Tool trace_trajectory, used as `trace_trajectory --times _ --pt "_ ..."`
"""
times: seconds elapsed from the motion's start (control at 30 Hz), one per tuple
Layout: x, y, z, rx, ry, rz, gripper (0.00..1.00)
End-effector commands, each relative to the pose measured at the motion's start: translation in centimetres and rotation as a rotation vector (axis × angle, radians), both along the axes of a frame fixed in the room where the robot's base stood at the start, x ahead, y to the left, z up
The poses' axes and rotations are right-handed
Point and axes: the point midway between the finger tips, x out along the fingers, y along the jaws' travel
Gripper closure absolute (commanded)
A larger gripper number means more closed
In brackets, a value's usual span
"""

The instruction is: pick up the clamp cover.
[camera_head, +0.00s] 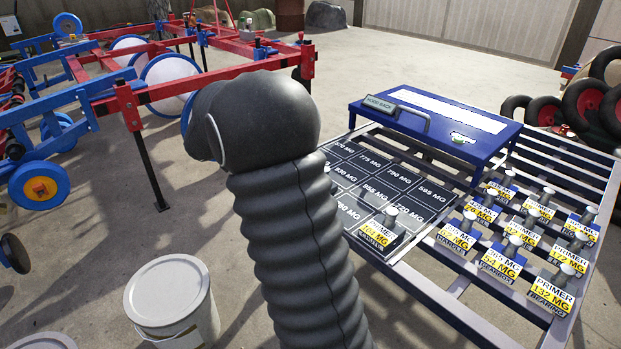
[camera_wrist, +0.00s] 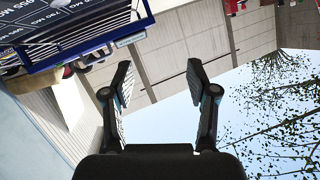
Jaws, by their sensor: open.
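My gripper (camera_wrist: 159,78) is open and empty in the wrist view, with its two dark fingers spread apart and wall and sky behind them. It does not show in the head view, where my grey ribbed arm fills the middle. Several yellow-and-white labelled pieces with grey metal knobs stand on the slatted table at the right, among them a front one marked PRIMER (camera_head: 552,292). Another labelled piece (camera_head: 378,233) stands on the dark marked panel. I cannot tell which piece, if any, is the clamp cover.
The slatted metal table (camera_head: 455,312) carries a dark panel (camera_head: 350,172) of weight-marked squares and a blue box (camera_head: 480,146) with a handle. A white bucket (camera_head: 168,293) stands at lower left. A red-and-blue wheeled frame (camera_head: 128,106) is behind. Black tyres (camera_head: 545,113) are at right.

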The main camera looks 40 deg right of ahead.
Motion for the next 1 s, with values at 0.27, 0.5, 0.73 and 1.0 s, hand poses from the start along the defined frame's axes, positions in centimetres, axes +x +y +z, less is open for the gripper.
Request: trace_trajectory --times 0.27,0.5,0.73,1.0 --pt "-4.4 -2.8 -6.9 0.021 0.244 -0.401 0.42" --pt "-6.0 -3.4 -8.9 0.034 0.315 -0.496 0.42" --pt "-6.7 -7.1 -10.5 0.034 0.314 -0.497 0.42" --pt "-7.2 -10.2 -11.7 0.034 0.312 -0.494 0.42"
